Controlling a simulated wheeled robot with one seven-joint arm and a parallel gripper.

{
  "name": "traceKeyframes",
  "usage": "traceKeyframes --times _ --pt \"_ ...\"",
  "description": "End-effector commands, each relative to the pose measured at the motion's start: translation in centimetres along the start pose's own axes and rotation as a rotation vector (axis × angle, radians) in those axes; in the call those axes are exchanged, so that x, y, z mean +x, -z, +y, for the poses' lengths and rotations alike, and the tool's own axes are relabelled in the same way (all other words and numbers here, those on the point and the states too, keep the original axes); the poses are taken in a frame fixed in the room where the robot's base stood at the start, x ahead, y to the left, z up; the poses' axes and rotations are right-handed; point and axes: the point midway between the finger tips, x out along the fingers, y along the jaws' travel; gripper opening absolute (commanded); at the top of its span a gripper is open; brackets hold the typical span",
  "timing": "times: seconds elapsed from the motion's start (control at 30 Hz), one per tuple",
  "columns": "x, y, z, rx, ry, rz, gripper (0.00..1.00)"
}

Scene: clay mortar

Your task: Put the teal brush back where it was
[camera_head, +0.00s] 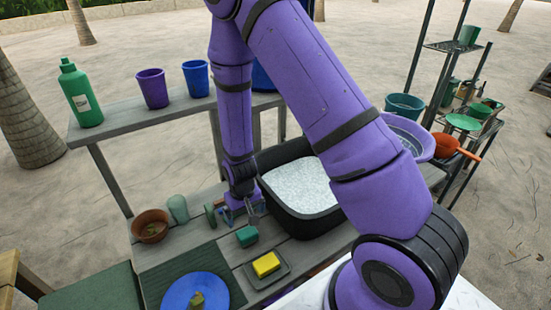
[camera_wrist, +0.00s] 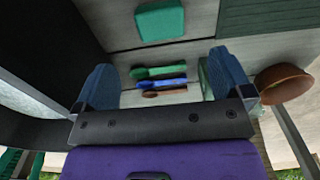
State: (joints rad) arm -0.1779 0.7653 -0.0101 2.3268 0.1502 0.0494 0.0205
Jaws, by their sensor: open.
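My gripper (camera_head: 243,207) is open and points down over the deck of the grey bench, left of the black basin. In the wrist view its two blue fingers are wide apart, with my gripper (camera_wrist: 160,82) empty between them. A teal-green brush (camera_wrist: 155,72) lies on the planks in the gap, beside a blue brush (camera_wrist: 162,84) and a brown one (camera_wrist: 165,93). In the head view a green handle (camera_head: 210,215) shows just left of my gripper; the rest is partly hidden. I cannot tell whether the fingers are level with the brushes.
A teal block (camera_head: 247,236) and a yellow sponge on a dark tray (camera_head: 283,272) lie in front. A brown bowl (camera_head: 150,226) and green cup (camera_head: 178,209) stand left. The black basin (camera_head: 330,220) with white contents is close on the right. A blue plate (camera_head: 235,288) lies in front.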

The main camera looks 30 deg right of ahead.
Motion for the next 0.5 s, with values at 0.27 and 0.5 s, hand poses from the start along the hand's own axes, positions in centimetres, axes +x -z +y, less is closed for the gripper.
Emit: traceKeyframes --times 0.27,0.5 --pt "-5.7 1.2 0.2 0.001 0.019 0.047 0.98" --pt "-15.0 1.4 1.0 -0.002 0.041 0.116 0.98"
